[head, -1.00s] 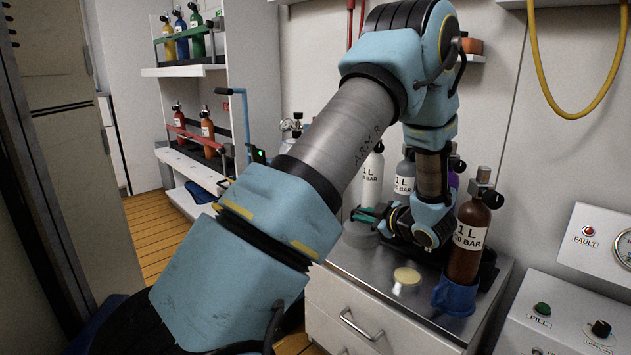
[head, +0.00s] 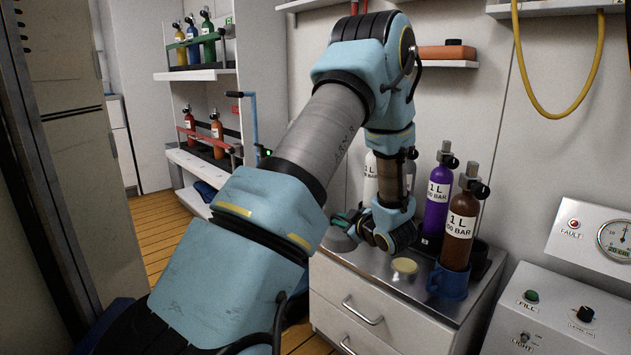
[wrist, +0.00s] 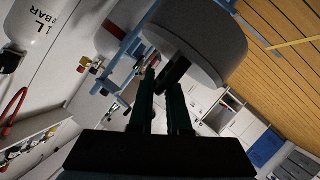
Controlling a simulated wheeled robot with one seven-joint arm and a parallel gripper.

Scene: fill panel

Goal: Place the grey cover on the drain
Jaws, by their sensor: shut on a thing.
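The grey cover (head: 338,241) is a thick round piece at the left end of the counter top, partly behind my arm. It fills the top of the wrist view (wrist: 205,50), with a dark handle on it. My gripper (head: 346,222) is shut on this handle, its dark green fingers also showing in the wrist view (wrist: 164,85). I cannot tell whether the cover touches the counter. A pale yellowish disc (head: 404,266) lies on the counter to the right of the cover and may be the drain. No other drain shows.
The metal counter (head: 385,288) stands on white drawers (head: 350,315). A brown bottle (head: 459,235) in a blue holder (head: 447,283) and a purple bottle (head: 437,205) stand right of the disc. A white bottle (head: 371,180) is behind my arm. A fill panel (head: 560,310) is at the right.

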